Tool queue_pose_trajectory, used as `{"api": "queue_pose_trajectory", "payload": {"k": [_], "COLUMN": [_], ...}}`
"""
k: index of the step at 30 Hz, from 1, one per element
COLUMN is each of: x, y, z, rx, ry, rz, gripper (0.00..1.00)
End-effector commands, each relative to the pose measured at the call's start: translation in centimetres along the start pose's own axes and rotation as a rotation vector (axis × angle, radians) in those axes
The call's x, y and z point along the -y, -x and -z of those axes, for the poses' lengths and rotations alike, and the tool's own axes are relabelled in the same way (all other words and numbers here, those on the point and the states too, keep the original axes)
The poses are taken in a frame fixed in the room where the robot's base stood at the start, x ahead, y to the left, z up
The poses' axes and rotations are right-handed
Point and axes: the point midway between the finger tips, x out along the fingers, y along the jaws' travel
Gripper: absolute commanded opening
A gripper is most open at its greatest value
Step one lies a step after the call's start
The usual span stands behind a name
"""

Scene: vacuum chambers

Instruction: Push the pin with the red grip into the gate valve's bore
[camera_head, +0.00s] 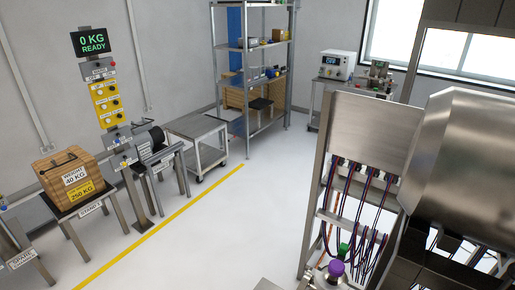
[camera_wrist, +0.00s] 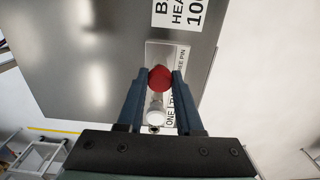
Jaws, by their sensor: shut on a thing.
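In the wrist view the pin's round red grip (camera_wrist: 160,78) sits between the fingertips of my gripper (camera_wrist: 161,80), which is shut on it. The rest of this pin is hidden behind the grip and fingers. The grip is in front of a pale labelled plate (camera_wrist: 163,54) on a grey metal panel; part of the label reads "PIN". Whether the pin is in a hole there cannot be told. A white round knob (camera_wrist: 156,117) lies lower, between the fingers. I cannot make out the gate valve's bore in either view. My gripper does not show in the head view.
In the head view a cabled metal frame (camera_head: 345,205) stands close at right, with a purple knob (camera_head: 336,268) low beside it. A wooden weight box (camera_head: 68,175), a low cart (camera_head: 197,140) and shelves (camera_head: 252,60) stand farther off. The middle floor is clear.

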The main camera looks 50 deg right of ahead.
Motion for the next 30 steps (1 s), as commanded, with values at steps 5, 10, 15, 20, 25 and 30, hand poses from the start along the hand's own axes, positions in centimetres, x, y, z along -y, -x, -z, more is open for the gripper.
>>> {"api": "queue_pose_trajectory", "payload": {"k": [5, 10, 15, 20, 25, 30], "x": [0.0, 0.0, 0.0, 0.0, 0.0, 0.0], "y": [0.9, 1.6, 2.3, 2.9, 3.6, 4.2], "z": [0.0, 0.0, 0.0, 0.0, 0.0, 0.0], "rx": [0.0, 0.0, 0.0, 0.0, 0.0, 0.0], "ry": [0.0, 0.0, 0.0, 0.0, 0.0, 0.0], "rz": [0.0, 0.0, 0.0, 0.0, 0.0, 0.0], "gripper": [0.0, 0.0, 0.0, 0.0, 0.0, 0.0]}}
